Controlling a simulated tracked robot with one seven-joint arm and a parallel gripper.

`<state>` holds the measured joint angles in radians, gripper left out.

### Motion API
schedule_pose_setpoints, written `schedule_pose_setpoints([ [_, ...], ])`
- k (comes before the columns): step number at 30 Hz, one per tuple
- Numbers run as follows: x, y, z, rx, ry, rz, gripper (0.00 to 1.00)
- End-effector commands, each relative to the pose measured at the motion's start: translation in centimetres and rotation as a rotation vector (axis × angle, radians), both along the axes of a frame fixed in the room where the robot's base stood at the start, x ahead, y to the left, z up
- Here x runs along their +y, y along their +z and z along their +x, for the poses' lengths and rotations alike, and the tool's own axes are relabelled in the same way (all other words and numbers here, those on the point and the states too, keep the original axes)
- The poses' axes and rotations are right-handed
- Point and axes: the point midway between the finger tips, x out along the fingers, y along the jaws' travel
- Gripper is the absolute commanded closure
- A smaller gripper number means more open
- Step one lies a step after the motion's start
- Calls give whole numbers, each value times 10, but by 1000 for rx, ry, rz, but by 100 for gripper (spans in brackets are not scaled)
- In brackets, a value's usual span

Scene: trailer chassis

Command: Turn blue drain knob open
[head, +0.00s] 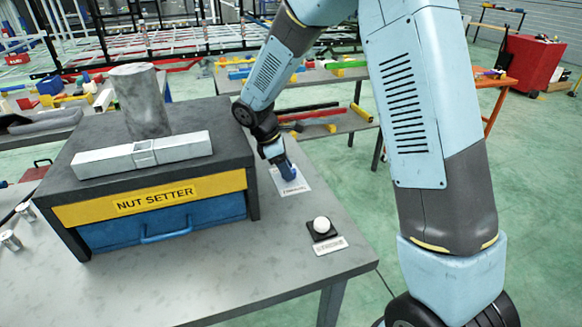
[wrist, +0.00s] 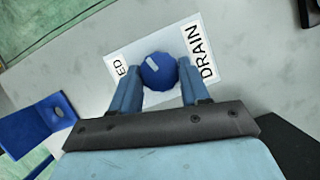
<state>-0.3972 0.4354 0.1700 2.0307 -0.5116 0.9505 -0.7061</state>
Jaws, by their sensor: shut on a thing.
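The blue drain knob (wrist: 159,70) is round with a pale mark on its top. It sits on a white label plate whose visible letters read "DRAIN" (wrist: 201,52) and, in part, "ED". In the wrist view my gripper (wrist: 158,85) has one finger on each side of the knob and is shut on it. In the head view my gripper (head: 286,172) reaches down onto the white plate (head: 297,186) at the right of the nut setter box. The knob is mostly hidden there by the fingers.
The nut setter box (head: 170,207) with a blue drawer stands close to the left of my gripper. A white round button on a black base (head: 321,229) sits nearer on the grey table (head: 200,285). A blue bracket (wrist: 30,124) shows at the lower left of the wrist view.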

Motion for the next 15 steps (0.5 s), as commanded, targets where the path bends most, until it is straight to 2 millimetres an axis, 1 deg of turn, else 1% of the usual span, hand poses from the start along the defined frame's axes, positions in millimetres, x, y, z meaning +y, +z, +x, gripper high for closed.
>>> schedule_pose_setpoints([
  [1,0,2,6,-11,-42,3,85],
  [15,-4,3,10,-12,-494,2,85],
])
